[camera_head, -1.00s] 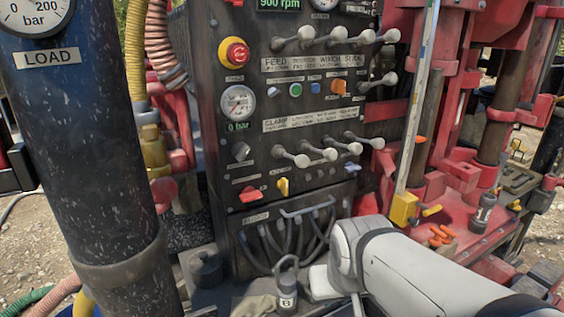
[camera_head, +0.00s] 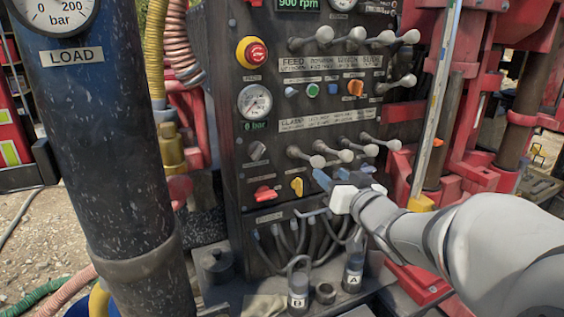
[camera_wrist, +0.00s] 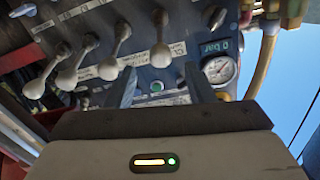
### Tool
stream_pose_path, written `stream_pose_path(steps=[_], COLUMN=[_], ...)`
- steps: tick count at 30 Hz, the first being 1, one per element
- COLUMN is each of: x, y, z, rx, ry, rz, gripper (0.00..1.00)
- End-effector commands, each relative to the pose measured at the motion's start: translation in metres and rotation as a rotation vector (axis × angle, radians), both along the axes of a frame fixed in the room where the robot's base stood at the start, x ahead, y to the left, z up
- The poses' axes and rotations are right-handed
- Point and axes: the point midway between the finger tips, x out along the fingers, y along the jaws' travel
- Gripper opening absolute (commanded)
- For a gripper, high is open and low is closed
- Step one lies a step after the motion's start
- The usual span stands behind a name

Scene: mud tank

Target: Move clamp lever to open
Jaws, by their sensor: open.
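The clamp lever (camera_head: 316,160) is the leftmost in the lower lever row, above which the label strip reads CLAMP. It is a grey stick with a rounded knob. My gripper (camera_head: 341,178) is in front of the panel, just below that row, open and empty. In the wrist view, which is turned over, the clamp lever (camera_wrist: 160,52) is the rightmost of the row. Its knob appears between and just above my two spread fingers (camera_wrist: 160,80). I cannot tell the gap in depth; no grip on the lever shows.
Neighbouring levers (camera_head: 342,154) stand close to the right. An orange-red knob (camera_head: 265,194) and yellow knob (camera_head: 297,187) sit below left. Black hoses (camera_head: 300,232) hang under the panel. The dark LOAD cylinder (camera_head: 95,150) fills the left; red rig frames (camera_head: 470,190) stand right.

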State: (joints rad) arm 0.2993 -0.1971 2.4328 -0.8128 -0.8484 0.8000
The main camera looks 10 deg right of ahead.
Motion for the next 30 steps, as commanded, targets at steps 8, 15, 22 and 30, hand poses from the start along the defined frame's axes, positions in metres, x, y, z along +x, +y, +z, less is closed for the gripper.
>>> stream_pose_path(steps=[8,15,22,30], x=[0.035,0.065,0.074,0.073], y=[0.011,0.019,0.022,0.022], z=[0.001,0.001,0.0,0.0], rx=[0.003,0.002,0.001,0.001], ry=[0.0,-0.001,-0.001,-0.002], rz=[0.005,0.004,0.003,0.003], gripper=[0.49,0.49,0.49,0.42])
